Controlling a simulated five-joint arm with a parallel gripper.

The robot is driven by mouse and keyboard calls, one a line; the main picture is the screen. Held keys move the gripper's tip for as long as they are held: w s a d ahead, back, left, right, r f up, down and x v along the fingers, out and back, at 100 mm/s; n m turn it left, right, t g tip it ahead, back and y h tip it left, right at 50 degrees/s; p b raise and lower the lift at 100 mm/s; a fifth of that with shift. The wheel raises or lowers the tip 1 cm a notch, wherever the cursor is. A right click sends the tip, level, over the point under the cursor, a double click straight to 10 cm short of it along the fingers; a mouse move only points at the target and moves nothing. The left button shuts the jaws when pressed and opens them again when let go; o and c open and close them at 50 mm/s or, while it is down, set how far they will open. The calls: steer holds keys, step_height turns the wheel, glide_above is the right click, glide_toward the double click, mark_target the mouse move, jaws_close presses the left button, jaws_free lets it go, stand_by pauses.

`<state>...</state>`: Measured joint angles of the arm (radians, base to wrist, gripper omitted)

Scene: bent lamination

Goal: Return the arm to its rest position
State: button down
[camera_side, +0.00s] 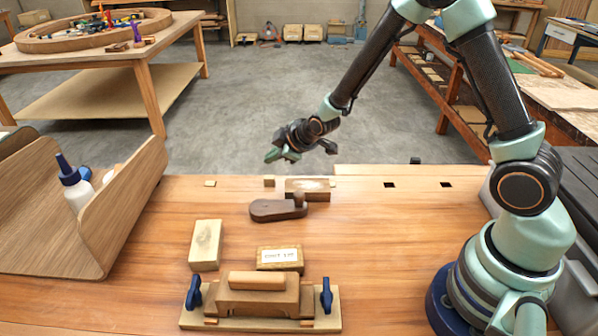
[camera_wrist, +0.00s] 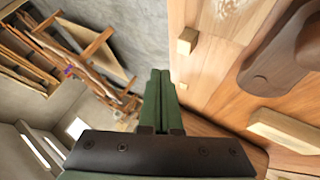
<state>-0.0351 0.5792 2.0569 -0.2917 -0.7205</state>
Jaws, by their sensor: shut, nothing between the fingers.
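My gripper (camera_side: 279,154) hangs in the air beyond the far edge of the wooden workbench (camera_side: 380,230), at the end of my outstretched arm. In the wrist view my gripper (camera_wrist: 160,76) has its two green fingers together, with nothing between them. The bent-lamination form (camera_side: 258,298) stands at the front of the bench with a blue-handled clamp (camera_side: 194,293) at its left and another (camera_side: 326,295) at its right. A dark wooden tool (camera_side: 278,208) lies on the bench behind it and also shows in the wrist view (camera_wrist: 285,55).
A pale block (camera_side: 205,244) and a labelled block (camera_side: 280,258) lie behind the form. A curved wooden holder (camera_side: 120,215) with a glue bottle (camera_side: 77,190) stands at left. A low wooden block (camera_side: 318,195) sits at the far edge. The bench's right-middle is clear.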

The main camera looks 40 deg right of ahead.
stand_by(0.3)
steer(key=s+r+m, duration=0.2)
steer(key=s+r, duration=0.2)
steer(key=r, duration=0.4)
steer(key=s+d+r+m+g, duration=0.1)
steer(key=s+r+m, duration=0.2)
steer(key=s, duration=0.7)
steer(key=s+r+m+g, duration=0.2)
steer(key=s+r+m, duration=0.1)
steer(key=s+r, duration=0.4)
steer(key=s, duration=0.2)
steer(key=shift+s+d+r+m+g, duration=0.25)
steer(key=shift+s+d+m+g, duration=0.05)
steer(key=shift+s+d, duration=0.1)
